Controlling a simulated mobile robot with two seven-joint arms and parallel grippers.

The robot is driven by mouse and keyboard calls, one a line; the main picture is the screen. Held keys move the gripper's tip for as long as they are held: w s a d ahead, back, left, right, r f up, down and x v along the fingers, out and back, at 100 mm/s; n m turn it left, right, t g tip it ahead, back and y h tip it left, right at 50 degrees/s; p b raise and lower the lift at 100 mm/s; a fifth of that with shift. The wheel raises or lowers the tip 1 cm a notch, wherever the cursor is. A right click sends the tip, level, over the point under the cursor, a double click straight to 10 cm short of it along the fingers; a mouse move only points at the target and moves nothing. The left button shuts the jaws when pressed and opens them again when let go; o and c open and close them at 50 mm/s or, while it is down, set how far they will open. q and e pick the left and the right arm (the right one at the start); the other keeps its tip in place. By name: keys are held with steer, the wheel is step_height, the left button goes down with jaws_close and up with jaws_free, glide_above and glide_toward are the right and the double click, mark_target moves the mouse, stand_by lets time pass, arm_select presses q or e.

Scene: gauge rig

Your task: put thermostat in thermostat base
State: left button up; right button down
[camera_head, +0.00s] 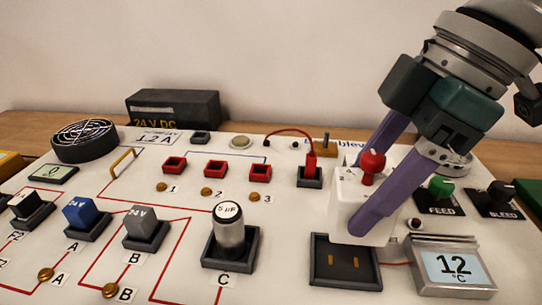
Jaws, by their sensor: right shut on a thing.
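The thermostat is a white box (345,212) with a red knob on top. My right gripper (363,194) is shut on it, one purple finger across its front side and the other behind. The thermostat base (345,283) is a dark square socket with two copper slots, on the white panel just below and in front of the box. The box's lower edge overlaps the back of the base in the picture, and the slots still show. I cannot tell how large the gap between them is. My left gripper is not in view.
A display reading 12 °C (452,268) stands right of the base. A capacitor (230,232) in socket C stands to the left. The FEED knob (441,187) is to the right.

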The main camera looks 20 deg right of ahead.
steer(key=shift+f+b, duration=0.5)
steer(key=shift+f, duration=2.65)
steer(key=shift+f, duration=0.1)
steer(key=shift+c, duration=0.4)
jaws_free()
steer(key=p+v, duration=0.2)
steer(key=v, duration=1)
